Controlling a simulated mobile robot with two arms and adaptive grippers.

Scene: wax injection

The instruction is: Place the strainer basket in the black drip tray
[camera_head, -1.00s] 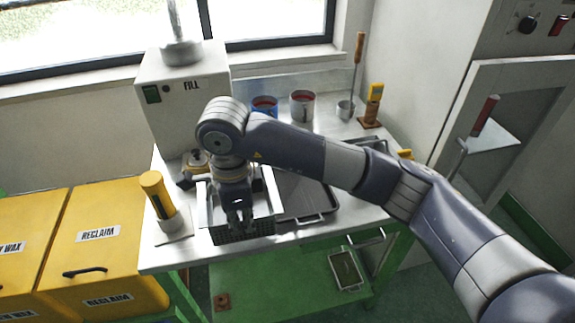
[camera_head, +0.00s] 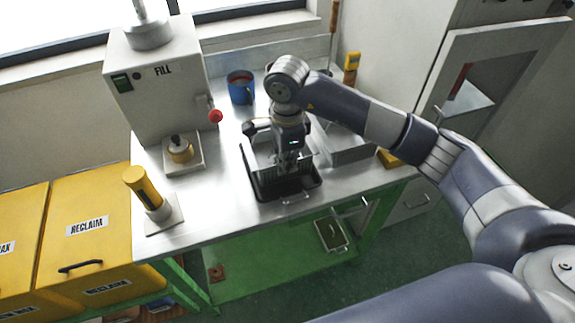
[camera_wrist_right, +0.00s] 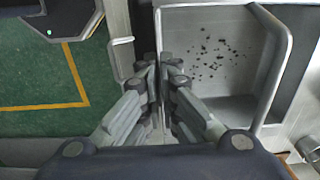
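The strainer basket (camera_head: 254,157), a pale-walled box with a dark perforated lower part, appears to sit within the black drip tray (camera_head: 313,186) on the steel bench. Whether its base fully rests on the tray floor is hidden. My right gripper (camera_head: 288,168) points down at the basket. In the right wrist view, my right gripper's fingers (camera_wrist_right: 163,78) are closed together on the basket's wall, with its perforated floor (camera_wrist_right: 215,60) to the right. My left gripper is not in view.
A yellow-handled tool (camera_head: 147,190) stands at the front left. A blue pot (camera_head: 240,88) is behind. Yellow reclaim bins (camera_head: 90,225) are left.

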